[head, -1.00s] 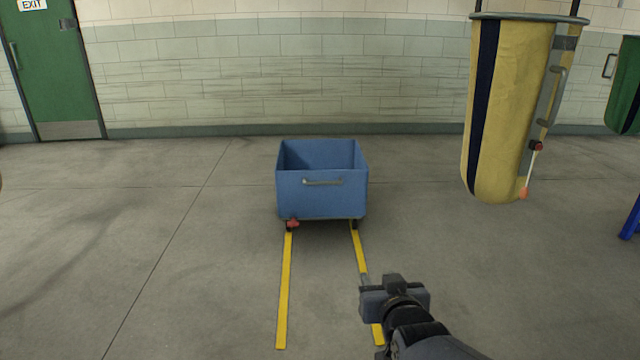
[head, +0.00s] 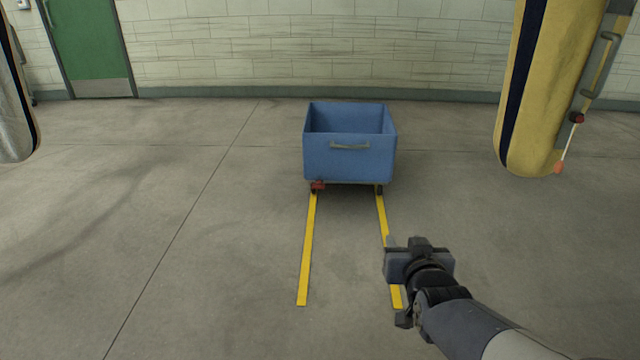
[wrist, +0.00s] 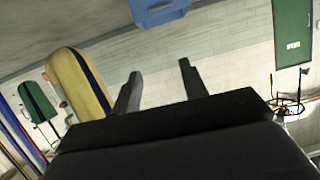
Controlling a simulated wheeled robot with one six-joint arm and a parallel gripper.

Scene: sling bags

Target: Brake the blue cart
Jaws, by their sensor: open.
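The blue cart (head: 348,158) stands on the floor near the middle of the head view, open at the top, with a grey handle (head: 350,146) on its front face. A small red pedal (head: 318,185) shows at its lower front left, by a wheel. My gripper (head: 392,246) is in front of the cart and to its right, apart from it. In the wrist view my gripper (wrist: 158,80) has its two fingers spread with nothing between them, and part of the blue cart (wrist: 160,10) shows at the top edge, upside down.
Two yellow floor lines (head: 307,250) run from the cart towards me. A yellow sling bag (head: 545,90) hangs at the right, and a grey bag (head: 14,110) hangs at the left edge. A green door (head: 92,45) is in the back wall. The floor around the cart is clear.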

